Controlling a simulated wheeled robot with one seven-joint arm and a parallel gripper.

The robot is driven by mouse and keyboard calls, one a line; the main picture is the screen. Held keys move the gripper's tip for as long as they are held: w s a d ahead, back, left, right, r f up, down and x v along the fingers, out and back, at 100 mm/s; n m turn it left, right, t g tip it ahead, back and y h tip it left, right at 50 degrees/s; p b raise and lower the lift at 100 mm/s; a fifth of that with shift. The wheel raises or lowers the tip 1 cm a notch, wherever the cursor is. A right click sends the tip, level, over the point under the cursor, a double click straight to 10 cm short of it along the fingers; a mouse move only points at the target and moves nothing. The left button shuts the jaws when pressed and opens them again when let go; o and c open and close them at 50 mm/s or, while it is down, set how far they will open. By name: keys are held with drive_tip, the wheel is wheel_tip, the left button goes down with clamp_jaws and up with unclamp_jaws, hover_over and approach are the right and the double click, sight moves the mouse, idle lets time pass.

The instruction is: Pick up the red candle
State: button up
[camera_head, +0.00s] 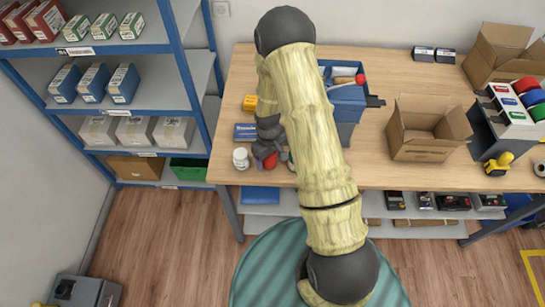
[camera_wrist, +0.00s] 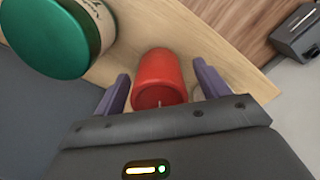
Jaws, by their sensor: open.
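The red candle (camera_wrist: 158,77) stands near the counter's edge in the wrist view, with its wick end toward my gripper. My gripper (camera_wrist: 158,88) is open, with one purple finger on each side of the candle. A gap shows between the candle and each finger, so I see no contact. In the head view only a small red part of the candle (camera_head: 270,161) shows beside my gripper (camera_head: 267,155), and my arm hides much of the area around it.
A jar with a green lid (camera_wrist: 45,38) stands close to the candle. A white jar (camera_head: 241,158) and a blue box (camera_head: 245,132) are left of my gripper. A blue bin (camera_head: 347,105) and an open carton (camera_head: 425,145) stand to the right on the wooden counter (camera_head: 385,178).

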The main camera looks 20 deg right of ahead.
drive_tip(key=shift+c, duration=0.2)
drive_tip(key=c, duration=1.1)
drive_tip(key=shift+r, duration=0.15)
wheel_tip(320, 180, up, 10)
drive_tip(key=b, duration=0.2)
drive_tip(key=shift+b, duration=0.35)
